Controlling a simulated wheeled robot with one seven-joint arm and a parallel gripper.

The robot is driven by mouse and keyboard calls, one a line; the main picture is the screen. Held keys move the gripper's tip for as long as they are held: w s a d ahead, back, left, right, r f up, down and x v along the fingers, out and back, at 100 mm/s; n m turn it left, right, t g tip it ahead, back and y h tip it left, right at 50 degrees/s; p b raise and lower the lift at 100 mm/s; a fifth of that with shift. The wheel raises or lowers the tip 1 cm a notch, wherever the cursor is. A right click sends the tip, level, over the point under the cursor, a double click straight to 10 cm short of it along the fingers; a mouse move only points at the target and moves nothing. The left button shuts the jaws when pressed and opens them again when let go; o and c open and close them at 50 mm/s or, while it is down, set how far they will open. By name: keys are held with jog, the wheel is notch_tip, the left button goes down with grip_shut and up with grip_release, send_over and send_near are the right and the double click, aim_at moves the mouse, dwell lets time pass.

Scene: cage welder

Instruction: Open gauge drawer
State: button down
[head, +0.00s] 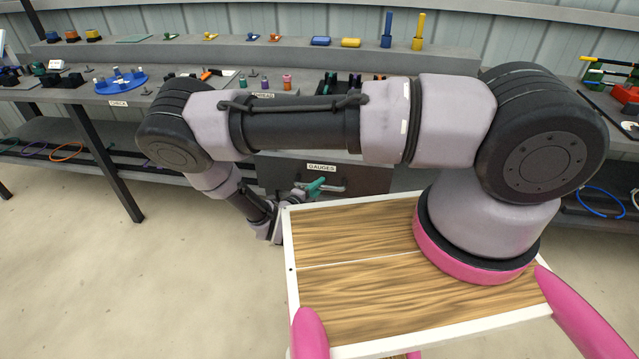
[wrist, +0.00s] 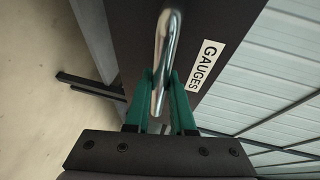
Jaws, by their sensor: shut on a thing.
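The gauge drawer (head: 372,179) is a dark grey front under the bench, with a white label reading GAUGES (head: 321,167). The label also shows in the wrist view (wrist: 205,67). A metal bar handle (wrist: 168,40) runs across the drawer front; part of it shows in the head view (head: 335,187). My gripper (wrist: 160,92) has green fingers, one on each side of the handle, and is shut on it. I cannot tell whether the drawer stands slightly out.
The bench (head: 180,97) above holds a blue round tray (head: 121,82) marked CHECK, several small coloured parts and a dark rack. A raised shelf behind has a blue post (head: 387,30) and a yellow post (head: 419,32). The floor (head: 90,270) at the left is clear.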

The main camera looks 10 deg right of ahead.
jog(key=c, duration=0.8)
grip_release()
jog(key=shift+o, duration=0.2)
jog(key=shift+a, duration=0.1)
jog(key=v, duration=1)
jog(key=shift+s+a, duration=0.25)
jog(key=shift+s, duration=0.05)
jog(key=shift+r, duration=0.15)
